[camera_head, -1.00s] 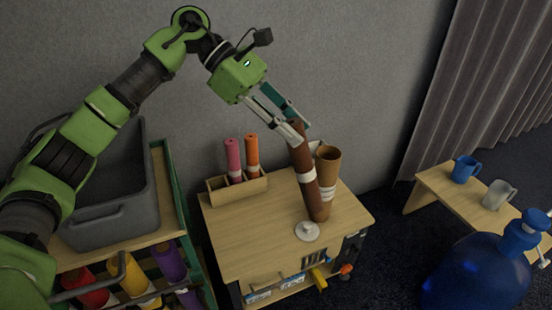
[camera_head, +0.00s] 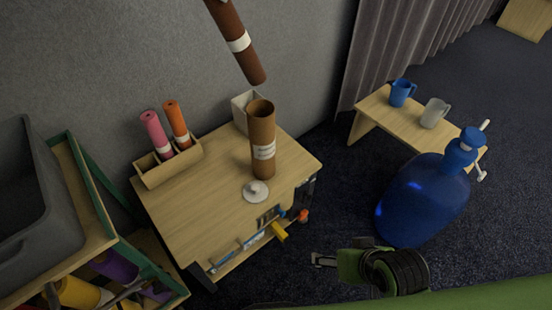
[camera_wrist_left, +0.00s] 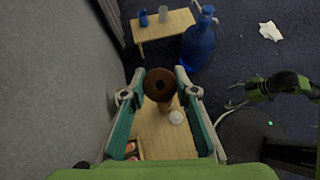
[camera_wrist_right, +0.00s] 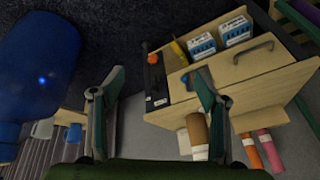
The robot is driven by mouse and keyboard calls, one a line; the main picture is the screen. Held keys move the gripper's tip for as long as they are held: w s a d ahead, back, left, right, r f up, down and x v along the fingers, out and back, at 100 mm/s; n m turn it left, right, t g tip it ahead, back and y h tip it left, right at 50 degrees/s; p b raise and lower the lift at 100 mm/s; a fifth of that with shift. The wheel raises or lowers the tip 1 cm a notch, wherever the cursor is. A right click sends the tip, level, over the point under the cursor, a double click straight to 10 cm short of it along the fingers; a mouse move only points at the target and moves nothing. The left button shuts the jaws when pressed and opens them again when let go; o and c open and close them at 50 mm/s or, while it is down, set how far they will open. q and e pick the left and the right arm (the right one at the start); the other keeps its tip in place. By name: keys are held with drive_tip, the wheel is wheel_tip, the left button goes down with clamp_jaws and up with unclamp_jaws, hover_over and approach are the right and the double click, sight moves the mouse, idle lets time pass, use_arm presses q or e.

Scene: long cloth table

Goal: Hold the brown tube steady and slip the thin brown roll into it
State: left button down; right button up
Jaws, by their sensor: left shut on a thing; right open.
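The brown tube (camera_head: 262,135) stands upright on the wooden cabinet, its open mouth facing up and a pale label on its side. The thin brown roll (camera_head: 249,66), darker with a white band, hangs tilted above the tube, its lower end apart from the mouth. Its upper part is cut off in the head view. In the left wrist view my left gripper (camera_wrist_left: 160,92) is shut around the roll (camera_wrist_left: 160,79) near its upper end. My right gripper (camera_head: 322,260) is open and empty in front of the cabinet, away from the tube, which also shows in the right wrist view (camera_wrist_right: 197,135).
A white knobbed lid (camera_head: 255,191) lies in front of the tube; a pale box (camera_head: 242,112) stands behind it. A wooden holder (camera_head: 170,168) carries pink and orange rolls. A large blue bottle (camera_head: 420,205) and a low bench (camera_head: 375,112) with mugs are at right.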

drive_tip(key=w+a+m+t+y, duration=0.25)
drive_tip(key=w+a+m, duration=0.25)
drive_tip(key=w+a, duration=0.25)
drive_tip(key=m+t+y, duration=0.2)
drive_tip(key=m+t, duration=0.8)
drive_tip(key=m, duration=1.7)
approach(261, 142)
drive_tip(key=w+f, duration=0.3)
drive_tip(key=f, duration=0.1)
drive_tip(key=shift+g, duration=0.25)
drive_tip(key=x, duration=1.1)
drive_tip(key=shift+w+d+f, duration=0.2)
drive_tip(key=c, duration=1.3)
